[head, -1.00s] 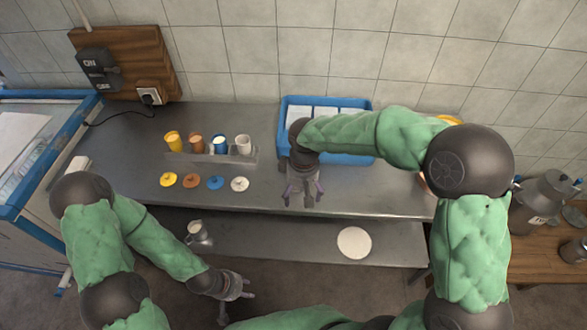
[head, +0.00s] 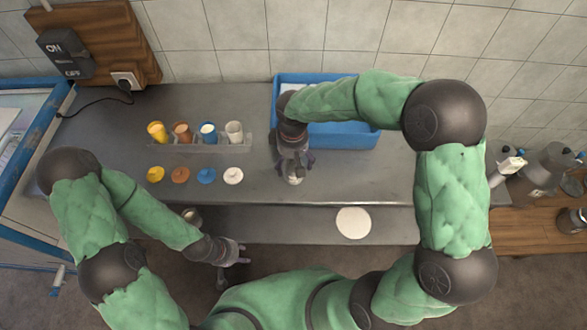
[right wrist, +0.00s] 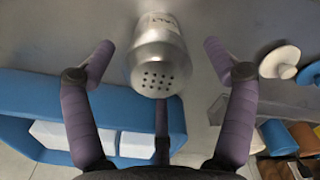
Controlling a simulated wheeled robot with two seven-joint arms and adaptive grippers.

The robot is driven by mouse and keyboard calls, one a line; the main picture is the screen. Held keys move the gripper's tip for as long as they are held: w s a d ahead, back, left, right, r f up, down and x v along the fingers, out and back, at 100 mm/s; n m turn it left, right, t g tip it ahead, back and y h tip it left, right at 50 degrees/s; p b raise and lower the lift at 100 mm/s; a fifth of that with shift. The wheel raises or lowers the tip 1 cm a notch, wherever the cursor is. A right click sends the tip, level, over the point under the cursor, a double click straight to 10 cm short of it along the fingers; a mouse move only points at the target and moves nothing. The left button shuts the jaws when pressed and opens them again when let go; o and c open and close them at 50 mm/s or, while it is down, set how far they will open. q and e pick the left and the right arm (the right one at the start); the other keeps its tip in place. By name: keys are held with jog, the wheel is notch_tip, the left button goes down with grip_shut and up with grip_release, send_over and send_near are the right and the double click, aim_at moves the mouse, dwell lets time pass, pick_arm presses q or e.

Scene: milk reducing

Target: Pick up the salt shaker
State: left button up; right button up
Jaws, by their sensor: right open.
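The salt shaker (right wrist: 160,65) is a silver metal cylinder with a perforated domed top and a partly visible label ending in "ALT". In the right wrist view it lies between the spread fingers of my right gripper (right wrist: 158,60), with a visible gap on each side. In the head view the shaker (head: 296,179) is small and partly hidden under the right gripper (head: 294,165), near the counter's front edge. My left gripper (head: 234,266) is open and empty, low in front of the counter.
A blue bin (head: 340,135) stands behind the right gripper. A rack (head: 203,148) of coloured cups and a row of lids, including a white one (head: 233,176), are to the left. A white disc (head: 352,223) lies on the lower shelf. Metal containers (head: 540,172) stand at right.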

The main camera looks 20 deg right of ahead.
jog(key=f, duration=0.1)
jog(key=f+b, duration=0.1)
jog(key=f, duration=0.3)
jog(key=shift+s+d+f+b, duration=0.1)
jog(key=shift+s+d+b, duration=0.05)
jog(key=shift+s+b, duration=0.15)
jog(key=c, duration=1.4)
jog(key=shift+w, duration=0.1)
jog(key=shift+c, duration=0.2)
